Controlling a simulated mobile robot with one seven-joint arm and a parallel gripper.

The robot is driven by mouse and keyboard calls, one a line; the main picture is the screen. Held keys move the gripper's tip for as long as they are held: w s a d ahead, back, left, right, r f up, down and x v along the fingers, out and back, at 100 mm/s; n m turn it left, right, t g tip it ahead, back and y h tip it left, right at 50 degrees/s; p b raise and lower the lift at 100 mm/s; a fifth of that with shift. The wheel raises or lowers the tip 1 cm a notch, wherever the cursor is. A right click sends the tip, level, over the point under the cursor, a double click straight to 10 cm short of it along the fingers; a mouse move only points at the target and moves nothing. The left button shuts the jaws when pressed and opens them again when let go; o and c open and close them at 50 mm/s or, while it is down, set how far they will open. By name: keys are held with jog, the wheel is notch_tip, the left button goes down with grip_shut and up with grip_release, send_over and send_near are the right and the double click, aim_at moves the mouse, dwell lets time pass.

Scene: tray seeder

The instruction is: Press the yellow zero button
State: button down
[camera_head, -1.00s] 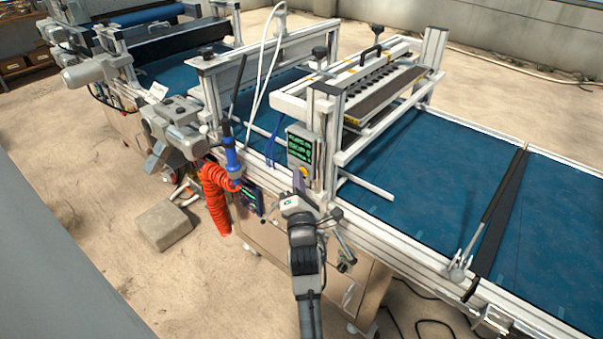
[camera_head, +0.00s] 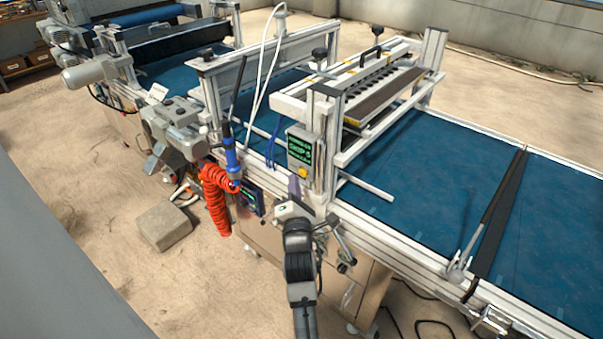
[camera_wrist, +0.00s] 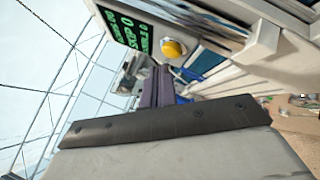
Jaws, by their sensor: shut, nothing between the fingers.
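The yellow button (camera_head: 303,172) sits low on the grey control box (camera_head: 291,148), under a dark screen with green text. In the wrist view the round yellow button (camera_wrist: 173,48) is fully uncovered, next to the screen (camera_wrist: 126,32), whose middle line seems to read "STEP 0". My gripper (camera_head: 294,184) is just below and slightly left of the button. Its purple-grey fingers (camera_wrist: 160,72) are shut with nothing between them. In the wrist view the fingertips point toward the box, just short of the button, and seem apart from it.
The box is mounted on an upright of the seeder frame, beside the blue conveyor belt (camera_head: 420,195). A blue-handled tool with a coiled orange hose (camera_head: 215,195) hangs to the left. A second dark panel (camera_head: 250,198) is lower left. A stone block (camera_head: 164,225) lies on the floor.

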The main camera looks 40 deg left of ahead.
jog(key=shift+s+a+b, duration=0.2)
jog(key=shift+s+b, duration=0.1)
jog(key=shift+s, duration=2.2)
